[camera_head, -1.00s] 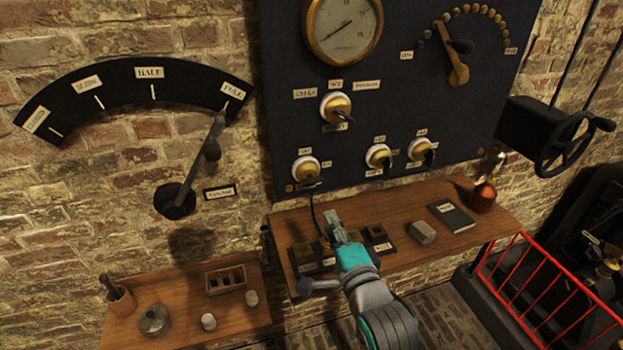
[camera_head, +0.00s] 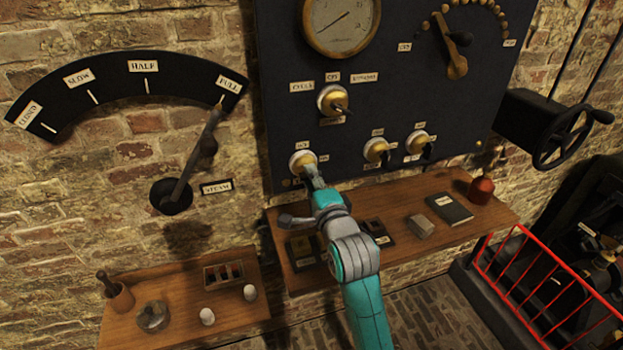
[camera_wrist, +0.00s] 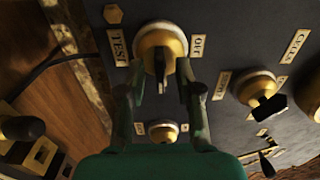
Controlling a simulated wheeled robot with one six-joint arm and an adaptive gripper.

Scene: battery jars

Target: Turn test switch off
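The test switch (camera_head: 302,162) is a round brass-and-white rotary switch with a dark lever at the lower left of the black panel. It also shows in the wrist view (camera_wrist: 160,47), with a TEST label on its left and an OFF label on its right. Its lever points down in the wrist view. My gripper (camera_head: 314,180) is at this switch. In the wrist view my gripper (camera_wrist: 160,88) is open, with one finger on each side of the lever and gaps visible. Whether a finger touches the switch cannot be told.
Other brass switches (camera_head: 376,150), (camera_head: 333,101) sit nearby on the panel (camera_head: 290,60). Below is a wooden shelf (camera_head: 400,195) with dark blocks, a grey block (camera_head: 419,226) and a book (camera_head: 449,208). A steam lever (camera_head: 205,147) stands left; a red railing (camera_head: 520,275) is at right.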

